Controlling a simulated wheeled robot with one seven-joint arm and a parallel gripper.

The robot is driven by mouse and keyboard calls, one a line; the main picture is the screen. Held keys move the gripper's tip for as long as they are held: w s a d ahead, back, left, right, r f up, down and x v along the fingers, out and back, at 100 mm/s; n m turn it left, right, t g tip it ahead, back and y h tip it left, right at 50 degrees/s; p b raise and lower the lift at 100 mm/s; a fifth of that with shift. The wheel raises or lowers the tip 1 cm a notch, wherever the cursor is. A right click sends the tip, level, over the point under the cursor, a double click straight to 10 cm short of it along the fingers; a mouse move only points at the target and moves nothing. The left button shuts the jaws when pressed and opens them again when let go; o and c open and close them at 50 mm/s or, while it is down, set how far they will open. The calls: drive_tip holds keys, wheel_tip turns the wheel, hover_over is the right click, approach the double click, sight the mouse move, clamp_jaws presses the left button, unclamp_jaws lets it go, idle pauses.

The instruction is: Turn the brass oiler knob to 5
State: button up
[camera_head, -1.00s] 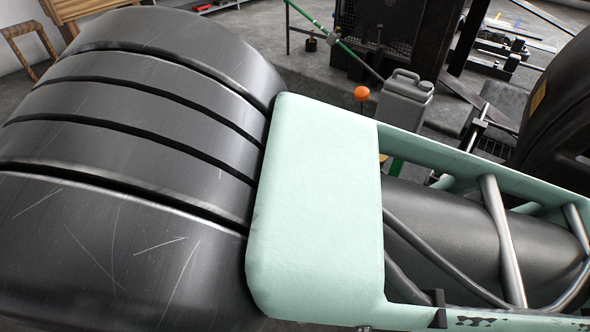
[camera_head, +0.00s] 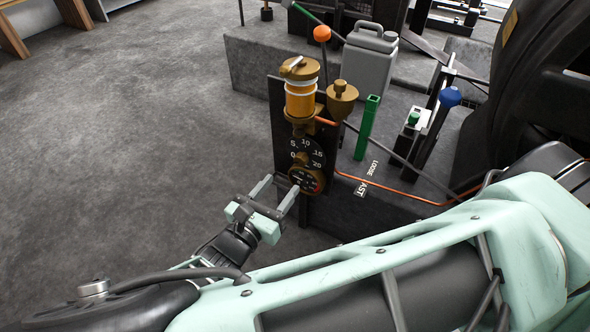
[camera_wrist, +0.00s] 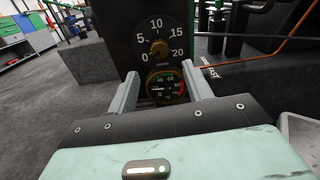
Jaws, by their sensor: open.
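In the head view the dial (camera_head: 314,153) is on a dark upright panel, below an amber and brass oiler (camera_head: 300,98). My gripper (camera_head: 278,188) is open and empty in front of the panel. In the wrist view its fingers (camera_wrist: 160,76) are spread below the knob, on either side of a brass-rimmed gauge (camera_wrist: 165,87) with a red zone. I see no contact with the knob.
A brass cup (camera_head: 341,103) stands right of the oiler. An orange-ball lever (camera_head: 322,34), a green lever (camera_head: 367,126) and a blue-knobbed lever (camera_head: 450,97) stand nearby. A copper pipe (camera_head: 400,195) runs right. The floor left of the panel is clear.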

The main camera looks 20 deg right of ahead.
sight(299, 163)
drive_tip(key=b+x, duration=0.2)
drive_tip(key=x, duration=0.5)
drive_tip(key=shift+w+d, duration=0.2)
drive_tip(key=shift+d, duration=0.1)
drive_tip(key=c, duration=1)
